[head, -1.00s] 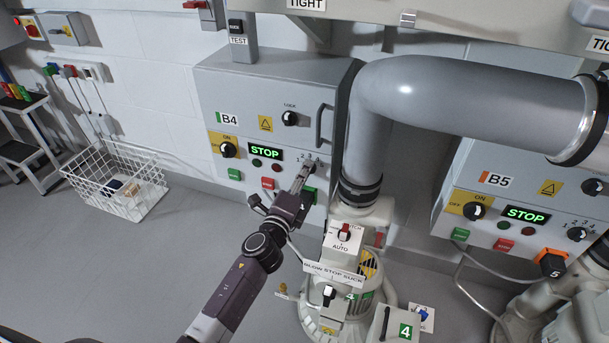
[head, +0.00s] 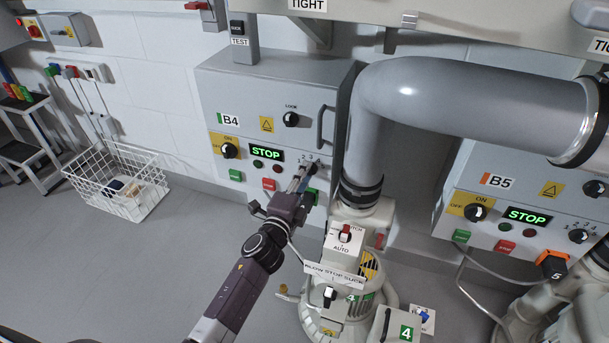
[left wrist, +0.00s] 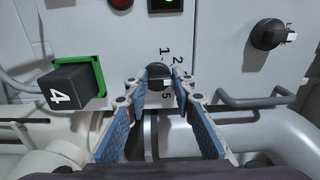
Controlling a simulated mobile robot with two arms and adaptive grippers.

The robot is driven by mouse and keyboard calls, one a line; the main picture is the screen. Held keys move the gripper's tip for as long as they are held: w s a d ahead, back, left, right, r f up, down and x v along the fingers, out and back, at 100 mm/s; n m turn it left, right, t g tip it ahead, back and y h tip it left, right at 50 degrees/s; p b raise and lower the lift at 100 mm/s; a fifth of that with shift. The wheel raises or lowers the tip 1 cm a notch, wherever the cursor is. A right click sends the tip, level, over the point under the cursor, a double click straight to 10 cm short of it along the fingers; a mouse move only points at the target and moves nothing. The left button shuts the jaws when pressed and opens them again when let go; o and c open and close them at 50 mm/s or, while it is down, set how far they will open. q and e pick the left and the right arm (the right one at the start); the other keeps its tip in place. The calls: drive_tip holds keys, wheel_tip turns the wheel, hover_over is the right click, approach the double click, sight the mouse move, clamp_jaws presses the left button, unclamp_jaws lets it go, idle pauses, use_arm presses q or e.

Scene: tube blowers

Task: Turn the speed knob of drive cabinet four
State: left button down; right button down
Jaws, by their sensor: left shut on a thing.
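Drive cabinet B4 (head: 225,85) is a grey wall box with a green STOP display (head: 266,154). Its speed knob (head: 313,168), black with numbers around it, is at the lower right of the front and is partly hidden by my gripper. My left gripper (head: 306,176) reaches up to the knob from below. In the left wrist view the dark round knob (left wrist: 158,72) sits between the tips of my blue-padded fingers (left wrist: 160,82), which are shut on it. The numbers 1, 2 and 5 show around it. My right gripper is not in view.
A black block marked 4 (left wrist: 70,88) on a green frame is beside the knob. A cabinet handle (head: 320,126) is above. A thick grey pipe (head: 450,95) and blower (head: 345,290) stand close on the right. Cabinet B5 (head: 520,160) is further right.

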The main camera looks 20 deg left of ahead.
use_arm(q)
drive_tip(key=c, duration=1.6)
unclamp_jaws()
drive_tip(key=s, duration=1.2)
drive_tip(key=shift+a, duration=0.2)
drive_tip(key=shift+a, duration=0.1)
